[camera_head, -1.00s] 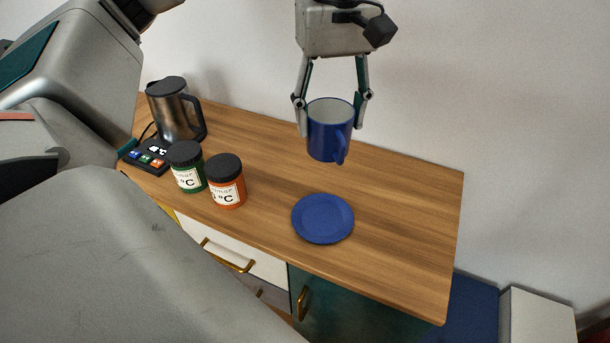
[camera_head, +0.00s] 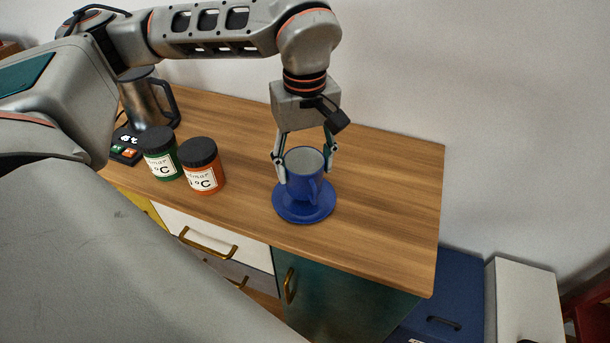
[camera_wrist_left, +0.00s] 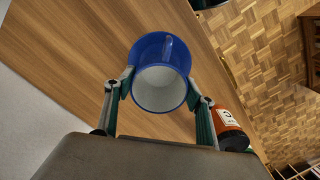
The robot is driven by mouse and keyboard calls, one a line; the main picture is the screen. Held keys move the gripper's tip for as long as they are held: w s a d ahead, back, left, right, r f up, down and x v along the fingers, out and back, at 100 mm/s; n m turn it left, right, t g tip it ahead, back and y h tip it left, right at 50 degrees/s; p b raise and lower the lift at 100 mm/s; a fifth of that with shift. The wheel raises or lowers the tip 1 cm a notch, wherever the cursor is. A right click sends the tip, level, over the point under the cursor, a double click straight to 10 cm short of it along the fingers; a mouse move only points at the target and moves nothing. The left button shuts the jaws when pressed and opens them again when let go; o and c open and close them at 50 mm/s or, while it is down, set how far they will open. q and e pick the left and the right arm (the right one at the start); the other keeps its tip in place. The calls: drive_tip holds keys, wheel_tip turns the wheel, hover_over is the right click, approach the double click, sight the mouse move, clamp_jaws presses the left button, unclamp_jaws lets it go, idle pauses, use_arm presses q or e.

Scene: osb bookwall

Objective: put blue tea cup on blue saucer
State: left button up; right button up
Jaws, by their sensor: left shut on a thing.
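The blue tea cup (camera_head: 297,187) is upright, its white inside facing up. It also shows in the wrist view (camera_wrist_left: 153,51), with its handle at the top. My left gripper (camera_head: 305,175) is shut on the cup, one finger on each side. The blue saucer (camera_head: 289,213) lies on the wooden counter, and in the head view the cup covers its middle. I cannot tell whether the cup's base touches the saucer or is just above it. My right gripper is not in view.
An orange jar (camera_head: 203,171) and a green jar (camera_head: 160,158) with black lids stand left of the saucer. A steel kettle (camera_head: 146,104) is behind them. The wooden counter (camera_head: 385,205) is clear to the right. A wall rises behind the counter.

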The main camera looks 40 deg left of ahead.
sight(305, 178)
use_arm(q)
drive_tip(key=shift+f, duration=1.7)
drive_tip(key=shift+f, duration=0.15)
drive_tip(key=o, duration=1.3)
drive_tip(key=shift+c, duration=0.2)
wheel_tip(305, 178, up, 12)
drive_tip(key=p, duration=0.1)
drive_tip(key=shift+s, duration=0.1)
